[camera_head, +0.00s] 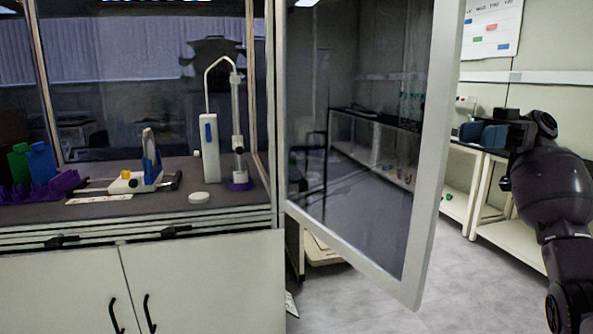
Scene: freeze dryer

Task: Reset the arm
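My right arm (552,188) comes in at the right edge, dark and bent upward. Its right gripper (510,132) is at the upper right, pointing left, in front of the far bench. It is dark and small, and I cannot make out its fingers or anything held in it. It is apart from the glass door (428,170), which stands swung open to its left. My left gripper and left arm are not in view.
The glass-fronted cabinet at left holds a white stand with a bent tube (210,150), a white-and-blue device (138,181), a purple rack (62,184) and a white round lid (199,197). White benches (505,210) stand behind my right arm. Floor (440,275) right of the door is clear.

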